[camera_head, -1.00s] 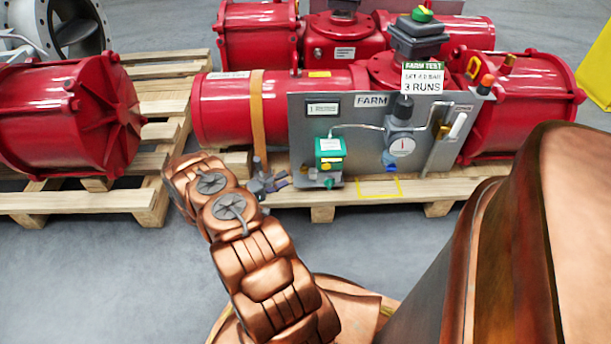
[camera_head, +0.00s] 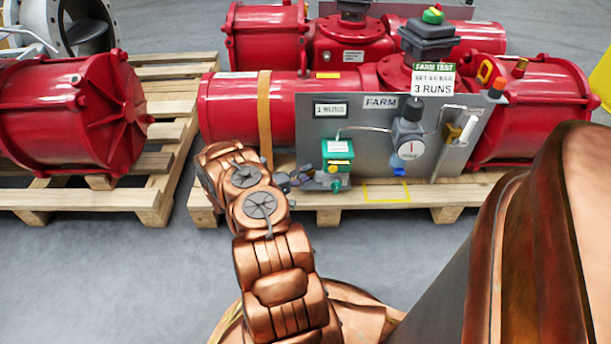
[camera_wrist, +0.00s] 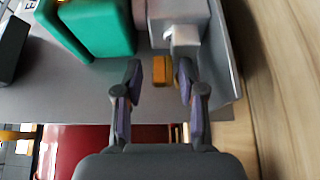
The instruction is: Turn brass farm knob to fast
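A small brass-coloured block (camera_wrist: 162,70), apparently the knob, shows in the wrist view beside a pale grey fitting (camera_wrist: 182,36) on the grey panel. My gripper (camera_wrist: 159,78) is open, with its two dark fingers on either side of the block's line and the block showing in the gap near the tips. I cannot tell whether either finger touches it. In the head view my gripper (camera_head: 298,180) is at the lower left edge of the FARM panel (camera_head: 360,130), left of the teal box (camera_head: 337,152). The knob's markings are not readable, and I cannot pick it out there.
The teal box (camera_wrist: 95,28) stands close by the fingers in the wrist view. A gauge regulator (camera_head: 409,145) and a brass fitting (camera_head: 452,132) are farther right on the panel. A red cylinder (camera_head: 235,108) lies behind, on a wooden pallet (camera_head: 470,190).

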